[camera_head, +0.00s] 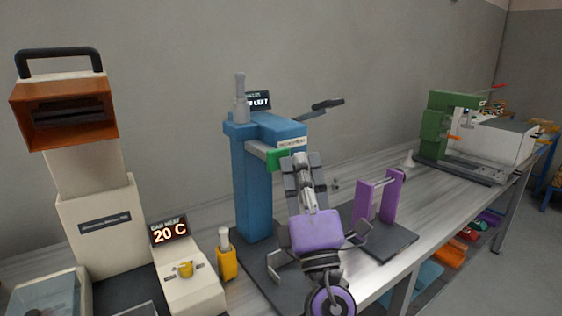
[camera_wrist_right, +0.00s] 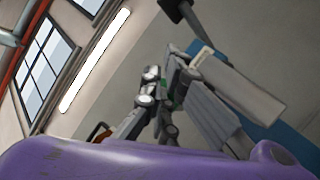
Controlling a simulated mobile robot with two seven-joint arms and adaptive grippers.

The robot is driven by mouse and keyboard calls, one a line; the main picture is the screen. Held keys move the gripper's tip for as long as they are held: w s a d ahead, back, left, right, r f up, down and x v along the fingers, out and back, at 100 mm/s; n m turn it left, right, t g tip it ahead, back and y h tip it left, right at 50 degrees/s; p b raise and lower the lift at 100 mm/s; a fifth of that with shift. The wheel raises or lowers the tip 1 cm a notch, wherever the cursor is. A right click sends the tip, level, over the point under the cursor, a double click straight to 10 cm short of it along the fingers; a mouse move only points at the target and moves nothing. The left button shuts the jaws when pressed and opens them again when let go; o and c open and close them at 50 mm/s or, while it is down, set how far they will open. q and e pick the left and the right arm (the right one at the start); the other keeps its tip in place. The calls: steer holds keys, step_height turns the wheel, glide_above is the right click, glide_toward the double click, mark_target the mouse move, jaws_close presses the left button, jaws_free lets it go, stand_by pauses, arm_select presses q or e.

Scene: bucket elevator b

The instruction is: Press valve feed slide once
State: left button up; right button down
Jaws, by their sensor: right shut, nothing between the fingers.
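A blue press-like machine (camera_head: 252,185) stands on the bench in the middle of the head view, with a dark lever at its upper right and a small label on its front. A green block (camera_head: 277,159) sits on its front under the label; I cannot read whether this is the valve feed slide. My right gripper (camera_head: 300,160), with a purple body, reaches up in front of the machine. Its fingers are shut and empty, with their tips just right of the green block. Whether they touch it is unclear. The fingers also show in the right wrist view (camera_wrist_right: 168,95). My left gripper is out of view.
A cream machine with an orange head (camera_head: 65,115) and a "20 C" display stands at left. A yellow bottle-like item (camera_head: 227,262) is beside it. A purple stand (camera_head: 378,203) is to the right. A green and white machine (camera_head: 470,135) stands farther back; the bench before it is mostly clear.

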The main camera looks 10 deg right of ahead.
steer(key=shift+w+a, duration=0.35)
steer(key=shift+w, duration=0.55)
stand_by(0.7)
stand_by(0.3)
steer(key=s, duration=0.1)
steer(key=s+d, duration=0.1)
steer(key=s, duration=0.1)
steer(key=shift+s+d, duration=0.1)
stand_by(0.4)
steer(key=shift+s+d+p, duration=0.1)
steer(key=shift+s+d, duration=0.2)
steer(key=shift+s, duration=0.5)
steer(key=shift+s+d+p, duration=0.1)
steer(key=shift+s+d, duration=0.15)
steer(key=shift+s, duration=0.5)
steer(key=shift+s+d+p, duration=0.1)
steer(key=shift+s+d, duration=0.2)
steer(key=shift+s, duration=0.5)
